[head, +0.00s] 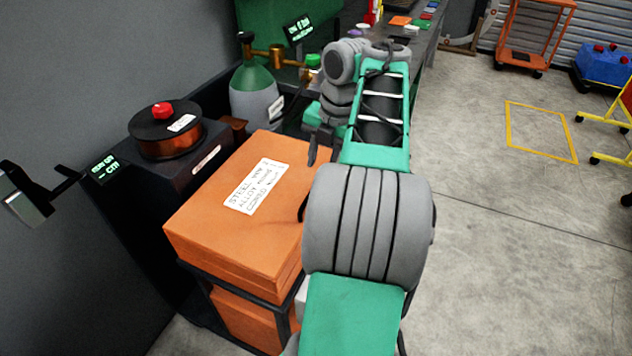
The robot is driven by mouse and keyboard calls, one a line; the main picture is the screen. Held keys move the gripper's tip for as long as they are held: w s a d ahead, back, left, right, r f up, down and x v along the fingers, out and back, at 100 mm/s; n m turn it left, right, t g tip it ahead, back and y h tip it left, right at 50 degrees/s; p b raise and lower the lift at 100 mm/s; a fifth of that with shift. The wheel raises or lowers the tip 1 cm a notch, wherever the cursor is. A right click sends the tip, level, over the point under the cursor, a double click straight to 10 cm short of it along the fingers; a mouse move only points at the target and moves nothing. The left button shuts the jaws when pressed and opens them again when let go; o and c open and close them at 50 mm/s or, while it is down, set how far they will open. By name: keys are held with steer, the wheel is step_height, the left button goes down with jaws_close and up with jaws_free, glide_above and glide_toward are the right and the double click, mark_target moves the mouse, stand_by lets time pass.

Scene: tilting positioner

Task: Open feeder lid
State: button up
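A dark box (205,155) with a small white label stands against the wall and carries a copper-coloured wire spool (165,147) with a black top flange and a red knob; it looks like the wire feeder. I cannot make out a separate lid on it. A large orange case (235,240) with a white label sits closed in front of it, to its right. My gripper (316,148) is dark and hangs beyond the case's far right corner, right of the spool and apart from it. Its fingers are small and partly hidden by my arm, so their opening is unclear.
A green-and-grey gas cylinder (254,95) with a brass regulator stands behind the spool. A dark rack (245,300) carries the orange case. A small display (103,167) is at the left.

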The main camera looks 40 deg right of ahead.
steer(key=f, duration=0.2)
steer(key=w+f+b, duration=0.1)
steer(key=f, duration=0.4)
steer(key=shift+w+a+f+b, duration=0.2)
steer(key=shift+a+f+b, duration=0.05)
steer(key=shift+a+b, duration=0.1)
steer(key=shift+c, duration=0.2)
jaws_close()
stand_by(0.8)
